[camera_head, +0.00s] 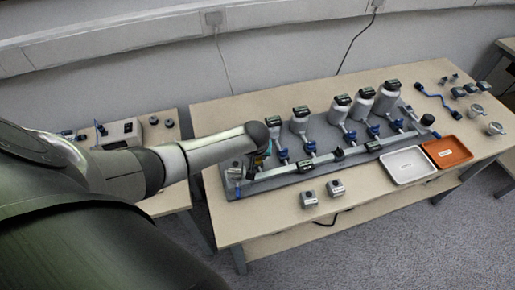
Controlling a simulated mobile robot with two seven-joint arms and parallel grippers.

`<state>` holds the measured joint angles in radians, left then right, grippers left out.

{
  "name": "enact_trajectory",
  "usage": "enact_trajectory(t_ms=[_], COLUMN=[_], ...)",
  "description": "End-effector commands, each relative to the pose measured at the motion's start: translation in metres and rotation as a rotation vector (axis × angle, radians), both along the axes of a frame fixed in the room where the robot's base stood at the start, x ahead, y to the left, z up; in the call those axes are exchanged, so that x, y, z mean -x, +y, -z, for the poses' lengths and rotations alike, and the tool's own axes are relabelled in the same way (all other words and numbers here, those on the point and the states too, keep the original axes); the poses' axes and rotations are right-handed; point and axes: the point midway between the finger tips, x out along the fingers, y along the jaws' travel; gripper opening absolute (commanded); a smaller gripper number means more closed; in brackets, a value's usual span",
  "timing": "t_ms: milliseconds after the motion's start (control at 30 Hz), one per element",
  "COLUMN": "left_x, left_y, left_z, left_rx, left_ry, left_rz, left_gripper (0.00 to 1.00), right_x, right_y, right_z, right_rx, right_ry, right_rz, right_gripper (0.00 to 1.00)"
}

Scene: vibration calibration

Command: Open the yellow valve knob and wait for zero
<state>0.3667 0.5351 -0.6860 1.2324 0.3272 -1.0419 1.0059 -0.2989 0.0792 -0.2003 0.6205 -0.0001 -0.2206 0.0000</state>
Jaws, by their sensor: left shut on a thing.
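My left gripper (253,168) points down over the left end of the grey pipe rig (309,177) on the table. It is shut on a small valve knob there, which is mostly hidden by the jaws and wrist. I cannot clearly make out its yellow colour. Several grey-white canisters (339,112) with dark-faced gauges stand along the back of the rig. Blue valve parts (310,148) sit between them and the pipe. The gauge readings are too small to read. My right gripper is not in view.
A white tray (388,175) and an orange tray (436,163) lie at the right front. Two small grey blocks (308,199) (335,188) sit at the front edge. A blue cable (430,95) and small metal parts (497,129) lie at the right. A side table (172,196) stands left.

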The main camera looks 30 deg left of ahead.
Motion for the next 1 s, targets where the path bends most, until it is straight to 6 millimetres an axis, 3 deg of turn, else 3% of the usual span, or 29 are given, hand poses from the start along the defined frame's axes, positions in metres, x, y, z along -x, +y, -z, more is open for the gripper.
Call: enact_trajectory(t_ms=[200,467,1000], left_x=[0.002,0.001,0.0], left_y=[0.002,0.004,0.007], left_z=[-0.001,0.001,0.004], left_rx=[-0.001,0.0,-0.001], left_ry=[0.004,0.001,-0.001], left_rz=[0.155,0.401,0.903], left_gripper=[0.0,0.0,0.0], right_x=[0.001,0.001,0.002], right_y=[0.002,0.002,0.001], right_z=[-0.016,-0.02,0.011], right_rx=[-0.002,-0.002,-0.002], right_ry=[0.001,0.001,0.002], right_rz=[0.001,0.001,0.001], right_gripper=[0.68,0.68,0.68])
